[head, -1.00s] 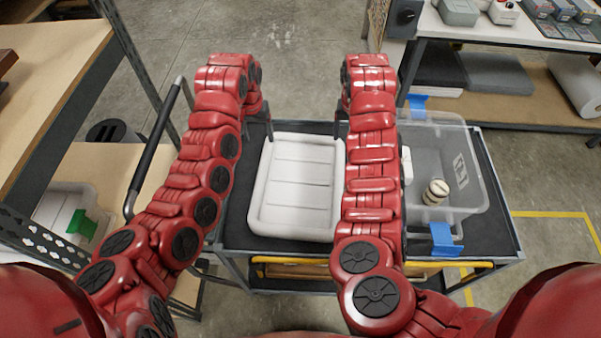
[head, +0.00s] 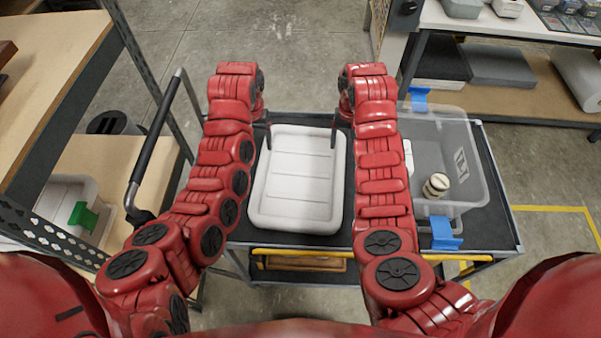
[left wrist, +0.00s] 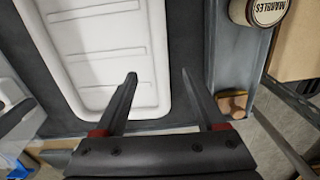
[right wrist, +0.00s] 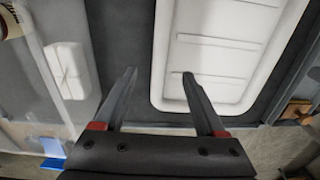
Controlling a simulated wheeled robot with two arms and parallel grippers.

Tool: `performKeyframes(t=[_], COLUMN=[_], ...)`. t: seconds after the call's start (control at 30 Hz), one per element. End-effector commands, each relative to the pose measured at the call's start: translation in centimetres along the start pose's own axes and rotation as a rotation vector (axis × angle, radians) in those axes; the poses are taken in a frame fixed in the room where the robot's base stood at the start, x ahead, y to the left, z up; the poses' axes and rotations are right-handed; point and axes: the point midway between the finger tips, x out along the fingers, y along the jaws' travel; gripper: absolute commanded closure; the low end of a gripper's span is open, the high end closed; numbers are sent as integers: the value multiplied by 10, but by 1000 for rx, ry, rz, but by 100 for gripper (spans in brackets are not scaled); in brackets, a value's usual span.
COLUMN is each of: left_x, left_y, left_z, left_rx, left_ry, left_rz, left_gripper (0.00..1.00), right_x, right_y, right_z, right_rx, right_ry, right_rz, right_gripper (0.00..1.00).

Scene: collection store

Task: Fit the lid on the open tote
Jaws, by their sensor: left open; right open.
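The white ribbed lid (head: 297,180) lies flat on the dark top of a cart. The open clear tote (head: 470,185) stands to its right, with blue latches (head: 446,234) at its near and far ends. My left gripper (head: 267,135) is open at the lid's left side, toward the far end; in the left wrist view (left wrist: 159,74) one finger is over the lid's rim and the other is outside it. My right gripper (head: 335,135) is open at the lid's right side; its wrist view (right wrist: 160,73) shows the same straddle. Contact with the lid cannot be told.
A cream-lidded jar (head: 437,187) and a white box (head: 408,157) are in the tote. A black cart handle (head: 157,135) rises at left; shelving stands on both sides.

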Motion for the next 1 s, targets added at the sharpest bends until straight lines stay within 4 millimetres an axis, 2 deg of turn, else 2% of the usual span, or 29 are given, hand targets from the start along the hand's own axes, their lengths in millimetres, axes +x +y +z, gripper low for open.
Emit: performKeyframes(t=[0.27, 0.57, 0.8, 1.0], left_x=[34, 94, 114, 118], left_y=[0, -1, -1, -1], left_z=[1, 2, 0, 0], left_rx=[5, 2, 3, 2], left_ry=[-2, -5, -1, 1], left_rz=[-5, -3, -4, -3], left_gripper=[28, 28, 28, 28], right_x=[33, 92, 113, 118], right_y=[0, -1, -1, -1], right_z=[0, 1, 0, 0], right_rx=[2, 1, 2, 1], right_ry=[-1, -2, 0, 2], right_rz=[-4, -2, -3, -3], right_gripper=[28, 28, 28, 28])
